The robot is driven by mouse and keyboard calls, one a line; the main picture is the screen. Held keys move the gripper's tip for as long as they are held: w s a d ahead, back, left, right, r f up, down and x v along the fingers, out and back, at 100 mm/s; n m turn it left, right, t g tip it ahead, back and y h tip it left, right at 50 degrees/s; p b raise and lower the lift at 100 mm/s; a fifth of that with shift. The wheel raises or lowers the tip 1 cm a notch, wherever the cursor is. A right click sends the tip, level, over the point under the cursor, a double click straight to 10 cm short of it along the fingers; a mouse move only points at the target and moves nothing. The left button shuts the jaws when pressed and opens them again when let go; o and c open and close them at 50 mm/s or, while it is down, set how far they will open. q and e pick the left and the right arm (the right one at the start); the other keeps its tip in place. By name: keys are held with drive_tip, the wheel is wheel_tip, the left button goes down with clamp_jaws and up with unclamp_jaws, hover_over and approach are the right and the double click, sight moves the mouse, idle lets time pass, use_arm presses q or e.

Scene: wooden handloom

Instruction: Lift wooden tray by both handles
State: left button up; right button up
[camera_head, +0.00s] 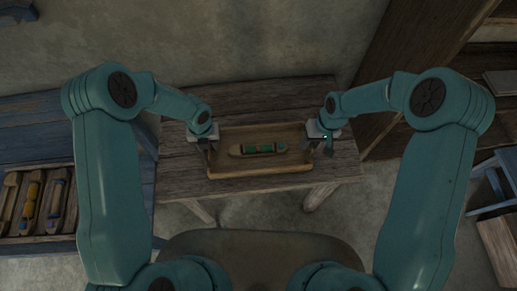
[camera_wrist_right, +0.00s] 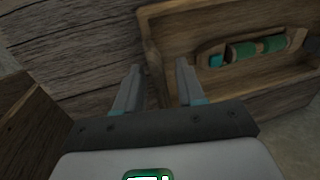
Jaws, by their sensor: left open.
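The wooden tray (camera_head: 262,170) sits on the wooden table. A boat-shaped wooden shuttle (camera_head: 236,150) with green thread lies inside it. My left gripper (camera_head: 209,146) is at the tray's left end, its fingers pointing down; the head view hides whether it touches the tray. My right gripper (camera_head: 321,144) is at the tray's right end. In the right wrist view its two fingers (camera_wrist_right: 158,86) are apart, one over the table side and one over the tray (camera_wrist_right: 185,12) side, with the end wall between them. The handles are not clearly visible.
The table (camera_head: 180,180) has bare planks around the tray. A blue bench (camera_head: 30,125) at the left holds another tray with several shuttles (camera_head: 32,200). A dark wooden frame (camera_head: 415,50) stands at the right, and a wall is behind the table.

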use_arm(q)
clamp_jaws()
use_arm(e)
clamp_jaws()
use_arm(q)
drive_tip(key=shift+r, duration=0.1)
